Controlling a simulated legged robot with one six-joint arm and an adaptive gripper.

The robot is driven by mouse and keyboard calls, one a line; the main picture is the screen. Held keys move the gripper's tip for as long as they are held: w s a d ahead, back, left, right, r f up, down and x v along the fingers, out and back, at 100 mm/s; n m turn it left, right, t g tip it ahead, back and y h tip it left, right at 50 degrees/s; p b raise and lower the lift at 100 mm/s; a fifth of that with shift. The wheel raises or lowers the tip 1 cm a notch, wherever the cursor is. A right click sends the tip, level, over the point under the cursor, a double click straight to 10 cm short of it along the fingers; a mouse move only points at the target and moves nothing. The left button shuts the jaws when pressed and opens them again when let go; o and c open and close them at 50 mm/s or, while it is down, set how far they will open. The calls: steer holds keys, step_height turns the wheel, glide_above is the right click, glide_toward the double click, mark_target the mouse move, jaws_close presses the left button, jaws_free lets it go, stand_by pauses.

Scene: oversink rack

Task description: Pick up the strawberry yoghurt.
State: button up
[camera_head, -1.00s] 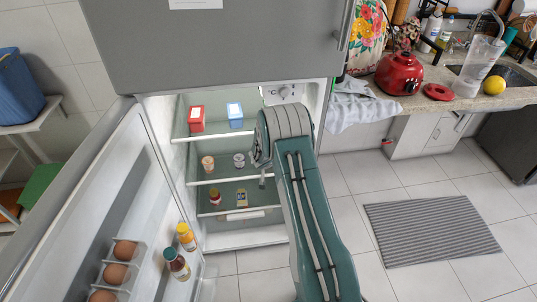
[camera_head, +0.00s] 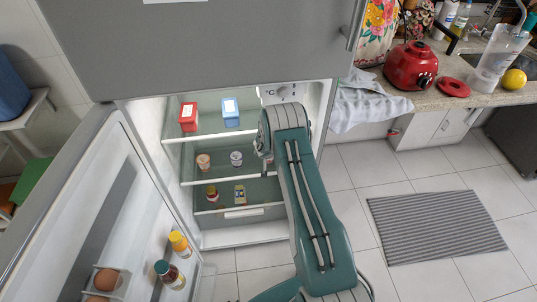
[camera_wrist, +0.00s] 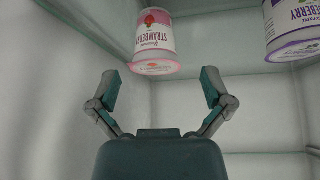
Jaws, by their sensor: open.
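The strawberry yoghurt (camera_wrist: 156,40), a white and pink cup with a strawberry picture, is at the top of the wrist view. It lies beyond my fingertips, roughly between their lines and apart from both. My gripper (camera_wrist: 160,88) is open and empty. In the head view a pinkish cup (camera_head: 203,161), which looks like the strawberry one, stands on the fridge's middle shelf. A whitish cup (camera_head: 236,158) stands to its right; the wrist view shows a purple-labelled berry cup (camera_wrist: 293,28) there. My arm hides much of the gripper in the head view.
A red box (camera_head: 188,117) and a blue box (camera_head: 230,112) stand on the shelf above. A small jar (camera_head: 211,194) and a carton (camera_head: 240,194) are below. The open fridge door (camera_head: 105,200), holding bottles and eggs, bounds the left.

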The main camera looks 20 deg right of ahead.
steer(key=shift+x, duration=0.95)
steer(key=shift+d+x, duration=0.25)
steer(key=shift+x, duration=2.3)
steer(key=shift+s, duration=0.15)
steer(key=shift+c, duration=0.3)
steer(key=c, duration=1.1)
